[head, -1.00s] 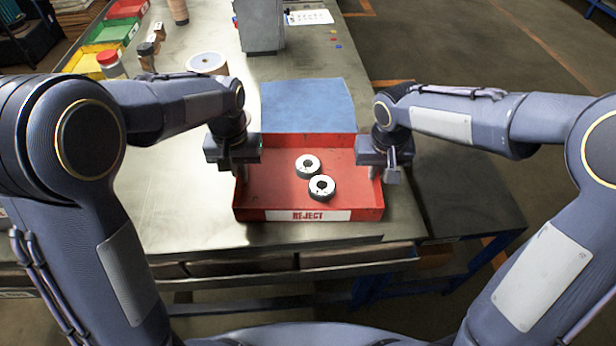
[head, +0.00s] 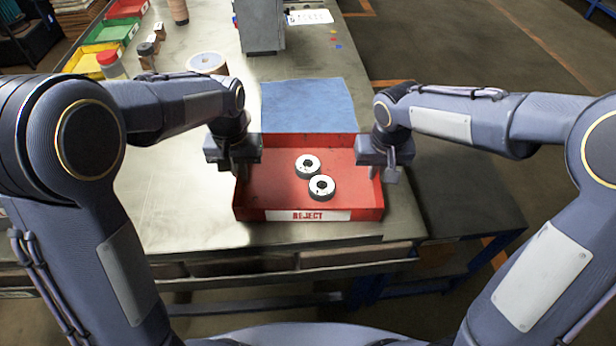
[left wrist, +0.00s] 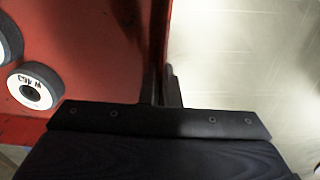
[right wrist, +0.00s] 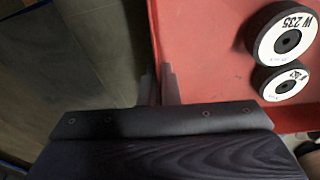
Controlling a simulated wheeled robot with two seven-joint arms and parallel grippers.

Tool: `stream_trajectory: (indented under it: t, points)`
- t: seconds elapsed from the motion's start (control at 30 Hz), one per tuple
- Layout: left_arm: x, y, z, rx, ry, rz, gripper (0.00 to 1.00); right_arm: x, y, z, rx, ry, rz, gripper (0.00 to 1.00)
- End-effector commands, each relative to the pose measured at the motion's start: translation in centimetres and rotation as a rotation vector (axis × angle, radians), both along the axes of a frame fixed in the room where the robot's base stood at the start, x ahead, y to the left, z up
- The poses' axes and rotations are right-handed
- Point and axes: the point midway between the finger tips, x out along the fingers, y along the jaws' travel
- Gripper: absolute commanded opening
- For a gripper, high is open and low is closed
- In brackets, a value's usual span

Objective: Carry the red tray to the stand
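The red tray (head: 270,180) with a REJECT label on its front wall sits at the bench's front edge; I cannot tell if it touches the bench. A dark low surface (head: 470,200) to the right may be the stand.
A blue mat (head: 305,105) lies right behind the tray. A grey machine column (head: 260,25) stands farther back. Yellow (head: 85,65), green (head: 112,33) and red bins, a red-capped jar (head: 110,64) and a spool (head: 207,63) line the left back. The bench left of the tray is clear.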

Motion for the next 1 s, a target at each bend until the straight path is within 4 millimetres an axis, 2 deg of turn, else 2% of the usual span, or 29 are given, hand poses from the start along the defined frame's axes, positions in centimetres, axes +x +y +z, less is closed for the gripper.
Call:
stream_trajectory:
  t: [0.47,1.0]
  points:
    - [0.1,0.0,0.5,-0.001,-0.003,0.0,0.0,0.1,0.0,0.6,0.001,-0.004,0.0,0.0]
    - [0.0,0.0,5.1,0.0,-0.002,0.0,0.0,0.1,0.0,5.1,0.001,-0.003,0.0,0.0]
